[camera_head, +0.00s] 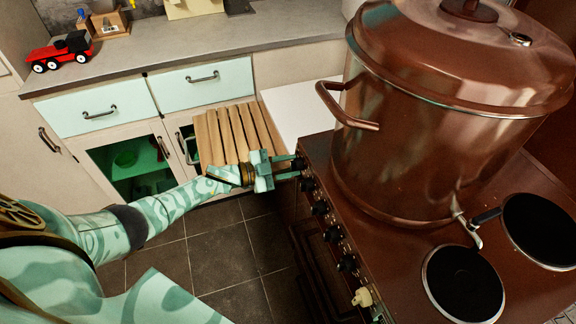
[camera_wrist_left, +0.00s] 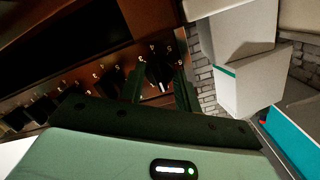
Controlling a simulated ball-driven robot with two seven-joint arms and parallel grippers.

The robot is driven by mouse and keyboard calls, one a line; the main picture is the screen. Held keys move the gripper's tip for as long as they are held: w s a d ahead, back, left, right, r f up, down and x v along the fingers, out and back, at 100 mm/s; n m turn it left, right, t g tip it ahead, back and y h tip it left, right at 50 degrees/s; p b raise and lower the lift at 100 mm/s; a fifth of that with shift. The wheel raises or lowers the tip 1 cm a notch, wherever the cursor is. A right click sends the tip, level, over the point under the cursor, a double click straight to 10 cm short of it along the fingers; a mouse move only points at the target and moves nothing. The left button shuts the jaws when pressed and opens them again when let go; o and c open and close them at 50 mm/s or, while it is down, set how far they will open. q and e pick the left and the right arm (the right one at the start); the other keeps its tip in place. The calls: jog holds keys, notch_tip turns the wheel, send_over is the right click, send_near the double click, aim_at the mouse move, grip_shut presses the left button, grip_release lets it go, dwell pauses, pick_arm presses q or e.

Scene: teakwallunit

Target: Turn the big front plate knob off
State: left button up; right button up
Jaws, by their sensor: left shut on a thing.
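My left gripper (camera_head: 290,168) reaches the far end of the brown stove's (camera_head: 318,160) front panel. It is shut on the farthest black knob in the row. In the left wrist view my left gripper (camera_wrist_left: 163,88) has one dark finger on each side of that knob (camera_wrist_left: 158,70). White numerals surround the knob, and a white mark shows at its lower edge. Several more black knobs (camera_head: 320,208) run along the panel toward me. The two black plates (camera_head: 464,285) (camera_head: 541,230) lie on the stove's near side. My right gripper is not in view.
A large copper pot (camera_head: 420,150) with a lid stands on the stove's far side. Left of the stove are a slatted wooden rack (camera_head: 235,135) and pale cabinets (camera_head: 98,108). A red toy truck (camera_head: 58,52) sits on the counter. Tiled floor (camera_head: 220,258) lies open below my arm.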

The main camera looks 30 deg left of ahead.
pick_arm(q)
jog(key=shift+f, duration=0.1)
jog(key=o, duration=1)
jog(key=p+v, duration=0.2)
jog(key=v, duration=1.4)
jog(key=shift+s+a, duration=0.1)
jog(key=shift+s, duration=0.05)
